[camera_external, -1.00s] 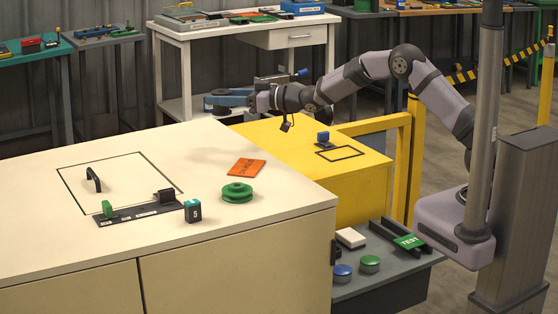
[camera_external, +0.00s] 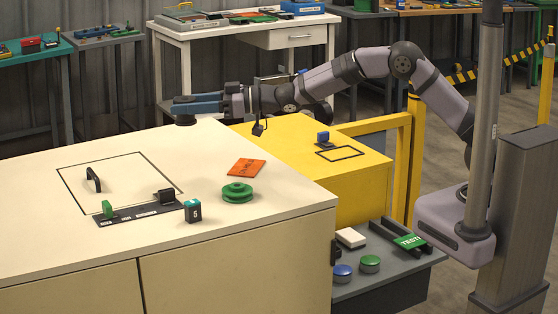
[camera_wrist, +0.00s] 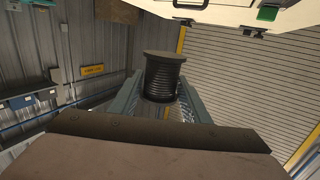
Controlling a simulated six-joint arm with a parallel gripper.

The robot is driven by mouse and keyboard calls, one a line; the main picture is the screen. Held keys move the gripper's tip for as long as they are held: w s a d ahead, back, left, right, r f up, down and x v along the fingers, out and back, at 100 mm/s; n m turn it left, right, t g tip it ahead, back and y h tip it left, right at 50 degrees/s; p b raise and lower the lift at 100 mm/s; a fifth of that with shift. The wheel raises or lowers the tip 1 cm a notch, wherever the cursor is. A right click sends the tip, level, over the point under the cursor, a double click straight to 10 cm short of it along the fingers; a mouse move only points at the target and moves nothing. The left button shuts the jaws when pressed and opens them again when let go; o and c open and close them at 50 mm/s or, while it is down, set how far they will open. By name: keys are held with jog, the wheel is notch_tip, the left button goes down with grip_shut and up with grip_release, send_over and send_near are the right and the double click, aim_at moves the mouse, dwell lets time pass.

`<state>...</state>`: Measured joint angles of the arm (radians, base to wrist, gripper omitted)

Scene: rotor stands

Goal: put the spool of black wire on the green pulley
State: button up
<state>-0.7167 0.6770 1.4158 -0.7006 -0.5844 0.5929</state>
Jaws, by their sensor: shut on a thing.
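My gripper (camera_external: 192,106) reaches left above the far edge of the cream bench, its blue fingers level. It is shut on the spool of black wire (camera_external: 186,119), a small dark shape at the fingertips. In the wrist view the spool (camera_wrist: 163,77) sits between the two fingers, its black windings and dark flange showing. The green pulley (camera_external: 237,193) lies flat on the cream bench (camera_external: 280,215), near its right side. The spool is apart from the pulley, above and behind it to the left.
An orange plate (camera_external: 246,168) lies just behind the pulley. A small block marked 5 (camera_external: 192,211) and a dark strip with a green clamp (camera_external: 108,209) are to its left. A black handle (camera_external: 93,179) stands on the outlined panel. A yellow bench (camera_external: 350,180) adjoins at right.

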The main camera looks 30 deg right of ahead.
jog(key=s+a+r+n+g+y, duration=0.1)
jog(key=s+a+r+g, duration=0.2)
jog(key=s, duration=0.8)
jog(key=s+a+r+n+p, duration=0.1)
jog(key=s+a+r, duration=0.1)
jog(key=s+a, duration=0.65)
jog(key=s+a+r+n+g+y, duration=0.1)
jog(key=s+a+r+g, duration=0.15)
jog(key=s, duration=1.05)
jog(key=m+t+h, duration=1.1)
jog(key=t, duration=0.3)
send_over(237, 185)
notch_tip(237, 185, down, 8)
jog(key=shift+g, duration=0.25)
jog(key=shift+f+p, duration=0.85)
jog(key=shift+f, duration=4.05)
jog(key=shift+f, duration=0.25)
jog(key=o, duration=1.2)
